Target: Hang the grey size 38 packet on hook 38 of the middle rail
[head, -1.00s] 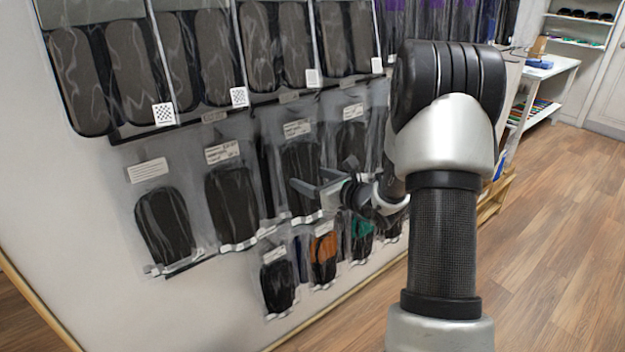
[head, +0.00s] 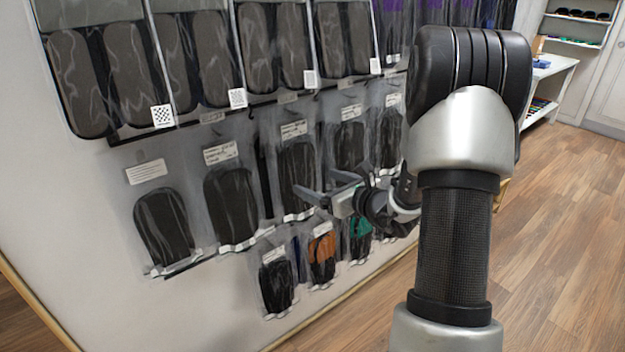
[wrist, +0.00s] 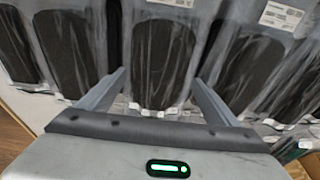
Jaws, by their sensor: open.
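Clear packets with dark grey insoles hang in a row on the middle rail. They include a far-left packet (head: 163,225), one right of it (head: 232,205), one behind my gripper (head: 297,178) and others further right. Their labels are too small to read, so I cannot tell which is size 38 or which hook is 38. My gripper (head: 316,182) is open and empty in front of the row. In the wrist view its two fingers stand apart, with a dark packet (wrist: 162,60) between and beyond them; I cannot tell whether they touch it.
Larger insole packets (head: 275,45) hang on the upper rail. Small packets, including a black one (head: 277,282) and an orange one (head: 322,256), hang below the middle row. A white table (head: 552,70) stands at the back right. The wooden floor (head: 560,220) at right is clear.

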